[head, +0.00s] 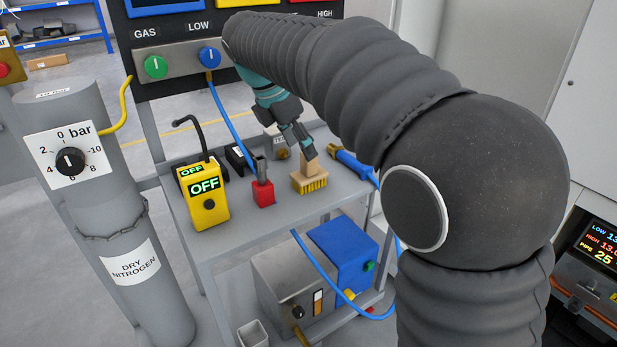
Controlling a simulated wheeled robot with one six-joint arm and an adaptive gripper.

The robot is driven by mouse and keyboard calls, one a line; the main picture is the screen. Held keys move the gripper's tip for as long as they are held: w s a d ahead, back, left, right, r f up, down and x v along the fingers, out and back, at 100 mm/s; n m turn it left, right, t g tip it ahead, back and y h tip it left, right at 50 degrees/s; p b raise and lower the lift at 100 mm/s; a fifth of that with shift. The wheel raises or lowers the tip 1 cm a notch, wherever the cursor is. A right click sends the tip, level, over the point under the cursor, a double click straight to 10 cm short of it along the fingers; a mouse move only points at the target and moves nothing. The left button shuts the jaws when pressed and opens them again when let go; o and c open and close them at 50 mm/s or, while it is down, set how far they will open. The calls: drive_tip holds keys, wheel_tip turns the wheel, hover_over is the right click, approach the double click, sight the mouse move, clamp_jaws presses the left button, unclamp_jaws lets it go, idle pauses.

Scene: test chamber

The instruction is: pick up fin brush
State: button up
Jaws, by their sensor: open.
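The fin brush (311,181), with a light wooden body and yellow bristles, stands on the grey cart's top shelf, bristles toward the front. My gripper (308,152) is open and points down at the upright wooden part of the brush. Its fingertips are right at the top of that part. I cannot tell whether they touch it or stand around it. My arm comes in from the right and hides part of the cart's back.
On the cart top (235,238) stand a yellow device reading OFF (203,210), a red-based tool (263,192) close left of the brush, and a blue-handled tool (350,163) to the right. A blue hose (226,112) hangs behind. A nitrogen cylinder (120,230) stands left.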

sight(309, 170)
drive_tip(key=shift+w+b+x, duration=0.2)
drive_tip(key=shift+x, duration=1.4)
drive_tip(key=shift+w+b+x, duration=0.2)
drive_tip(key=shift+x, duration=1.45)
drive_tip(key=shift+r, duration=0.1)
drive_tip(key=shift+c, duration=0.2)
clamp_jaws()
